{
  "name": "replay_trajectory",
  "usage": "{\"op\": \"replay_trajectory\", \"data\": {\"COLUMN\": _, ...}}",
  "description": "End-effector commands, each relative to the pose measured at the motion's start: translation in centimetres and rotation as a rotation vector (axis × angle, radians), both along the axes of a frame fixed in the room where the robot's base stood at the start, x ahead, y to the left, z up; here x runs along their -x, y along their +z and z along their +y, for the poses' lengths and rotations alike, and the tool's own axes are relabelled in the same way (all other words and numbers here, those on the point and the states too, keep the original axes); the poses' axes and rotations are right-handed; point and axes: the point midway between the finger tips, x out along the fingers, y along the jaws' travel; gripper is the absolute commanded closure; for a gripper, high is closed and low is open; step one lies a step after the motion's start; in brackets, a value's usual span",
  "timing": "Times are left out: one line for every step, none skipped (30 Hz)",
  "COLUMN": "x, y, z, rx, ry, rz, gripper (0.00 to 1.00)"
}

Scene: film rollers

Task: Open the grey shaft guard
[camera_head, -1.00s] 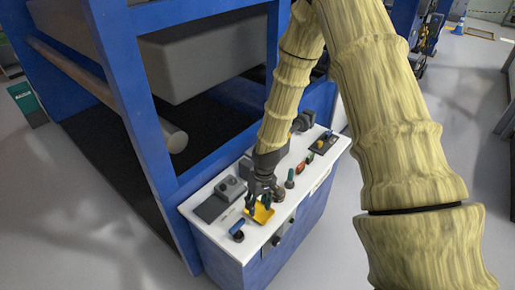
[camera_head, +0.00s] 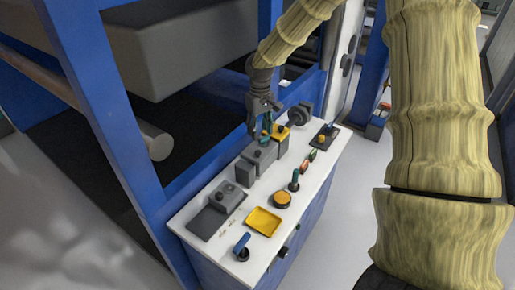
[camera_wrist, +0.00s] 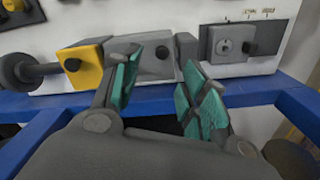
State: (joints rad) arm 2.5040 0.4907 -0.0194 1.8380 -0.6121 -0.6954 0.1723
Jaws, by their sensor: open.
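The grey shaft guard appears to be the grey box (camera_head: 262,154) at the back of the white console, between a yellow block (camera_head: 282,138) and a dark grey block (camera_head: 245,173). My gripper (camera_head: 266,130) is open just above the box. In the wrist view its teal-padded fingers (camera_wrist: 162,88) are apart with nothing between them, in front of the box; they partly hide the box and the dark grey block. I cannot tell whether they touch.
The console top (camera_head: 308,183) carries a yellow tray (camera_head: 263,222), an orange round button (camera_head: 282,200), a blue-handled lever (camera_head: 241,244), a teal-handled lever (camera_head: 294,180) and a key-switch box (camera_head: 226,194). A dark handwheel (camera_head: 300,114) stands beside the yellow block. Blue frame posts (camera_head: 105,110) rise at the left.

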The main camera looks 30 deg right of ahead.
Motion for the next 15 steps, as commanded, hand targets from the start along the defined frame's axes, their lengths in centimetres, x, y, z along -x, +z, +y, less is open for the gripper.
{"op": "replay_trajectory", "data": {"x": 0.0, "y": -0.6, "z": 0.2, "rx": 0.000, "ry": 0.003, "rz": 0.003, "gripper": 0.56}}
{"op": "replay_trajectory", "data": {"x": -0.1, "y": -0.9, "z": 0.3, "rx": -0.001, "ry": 0.005, "rz": 0.002, "gripper": 0.56}}
{"op": "replay_trajectory", "data": {"x": -0.1, "y": -1.5, "z": 0.3, "rx": -0.001, "ry": 0.006, "rz": 0.002, "gripper": 0.56}}
{"op": "replay_trajectory", "data": {"x": -0.1, "y": -1.9, "z": 0.4, "rx": -0.001, "ry": 0.005, "rz": 0.003, "gripper": 0.56}}
{"op": "replay_trajectory", "data": {"x": -0.2, "y": -2.2, "z": 0.4, "rx": -0.001, "ry": 0.005, "rz": 0.002, "gripper": 0.56}}
{"op": "replay_trajectory", "data": {"x": -0.2, "y": -2.7, "z": 0.4, "rx": -0.001, "ry": 0.005, "rz": 0.002, "gripper": 0.56}}
{"op": "replay_trajectory", "data": {"x": -0.2, "y": -3.2, "z": 0.4, "rx": -0.001, "ry": 0.005, "rz": 0.002, "gripper": 0.56}}
{"op": "replay_trajectory", "data": {"x": -0.1, "y": -3.5, "z": 0.3, "rx": 0.000, "ry": 0.005, "rz": 0.002, "gripper": 0.56}}
{"op": "replay_trajectory", "data": {"x": -0.1, "y": -4.0, "z": 0.3, "rx": 0.000, "ry": 0.005, "rz": 0.002, "gripper": 0.56}}
{"op": "replay_trajectory", "data": {"x": -0.1, "y": -4.4, "z": 0.3, "rx": -0.001, "ry": 0.004, "rz": 0.002, "gripper": 0.56}}
{"op": "replay_trajectory", "data": {"x": -0.1, "y": -4.8, "z": 0.3, "rx": -0.001, "ry": 0.003, "rz": 0.001, "gripper": 0.56}}
{"op": "replay_trajectory", "data": {"x": -0.1, "y": -5.2, "z": 0.3, "rx": 0.000, "ry": 0.003, "rz": 0.001, "gripper": 0.56}}
{"op": "replay_trajectory", "data": {"x": -0.1, "y": -5.6, "z": 0.3, "rx": 0.000, "ry": 0.004, "rz": 0.001, "gripper": 0.56}}
{"op": "replay_trajectory", "data": {"x": -0.1, "y": -6.0, "z": 0.2, "rx": 0.001, "ry": 0.004, "rz": 0.002, "gripper": 0.56}}
{"op": "replay_trajectory", "data": {"x": -0.1, "y": -6.4, "z": 0.3, "rx": 0.000, "ry": 0.004, "rz": 0.001, "gripper": 0.56}}
